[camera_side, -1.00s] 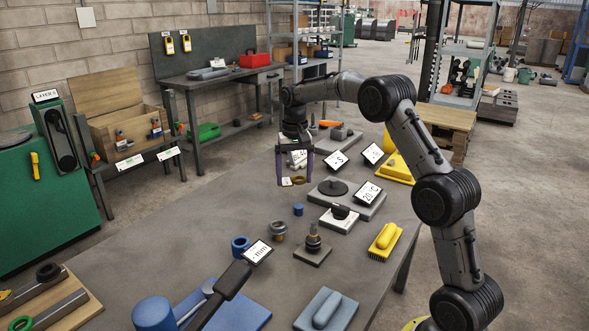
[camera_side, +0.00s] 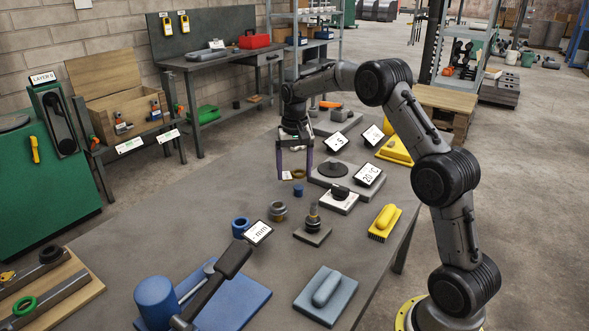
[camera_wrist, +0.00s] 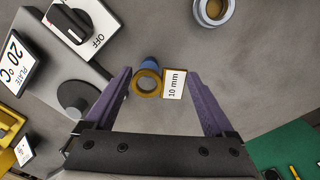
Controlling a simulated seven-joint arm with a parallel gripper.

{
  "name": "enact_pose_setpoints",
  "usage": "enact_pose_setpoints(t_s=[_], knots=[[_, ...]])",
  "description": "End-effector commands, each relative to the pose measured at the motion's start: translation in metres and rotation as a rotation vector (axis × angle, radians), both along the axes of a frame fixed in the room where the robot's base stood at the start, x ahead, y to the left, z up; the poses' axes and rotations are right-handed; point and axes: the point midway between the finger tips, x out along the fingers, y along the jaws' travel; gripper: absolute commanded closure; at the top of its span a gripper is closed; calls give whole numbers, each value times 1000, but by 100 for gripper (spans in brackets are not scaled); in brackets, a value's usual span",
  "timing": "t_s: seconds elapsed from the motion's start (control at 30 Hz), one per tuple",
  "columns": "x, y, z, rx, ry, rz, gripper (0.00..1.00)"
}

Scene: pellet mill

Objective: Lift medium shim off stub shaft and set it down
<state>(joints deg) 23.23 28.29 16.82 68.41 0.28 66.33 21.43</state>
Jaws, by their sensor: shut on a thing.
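My gripper (camera_side: 295,178) has its two purple fingers around a thin brass-coloured shim ring (camera_side: 298,174) with a white tag. In the wrist view the ring (camera_wrist: 136,84) lies between the fingers, and its tag (camera_wrist: 173,85) reads 10 mm. The ring is held low over the grey table, behind a small blue cylinder (camera_side: 298,190). In the wrist view that cylinder (camera_wrist: 150,63) shows partly behind the ring. The stub shaft (camera_side: 313,211) stands upright on a dark square base, in front of my gripper and apart from it. Any gap under the ring is hard to judge.
A hot plate with a dark disc (camera_side: 331,169) and a dial block (camera_side: 339,200) are close on the right. A yellow brush (camera_side: 385,222) lies farther right. The table left of my gripper is clear.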

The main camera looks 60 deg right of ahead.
Motion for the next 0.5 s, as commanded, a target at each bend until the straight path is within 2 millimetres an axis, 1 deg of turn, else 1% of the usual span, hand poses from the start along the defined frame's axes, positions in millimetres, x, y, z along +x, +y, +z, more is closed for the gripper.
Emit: enact_pose_setpoints(t_s=[0.27, 0.5], knots=[[0, 0, 1, -1, -1, 0, 92], [0, 0, -6, 1, 1, 0, 92]])
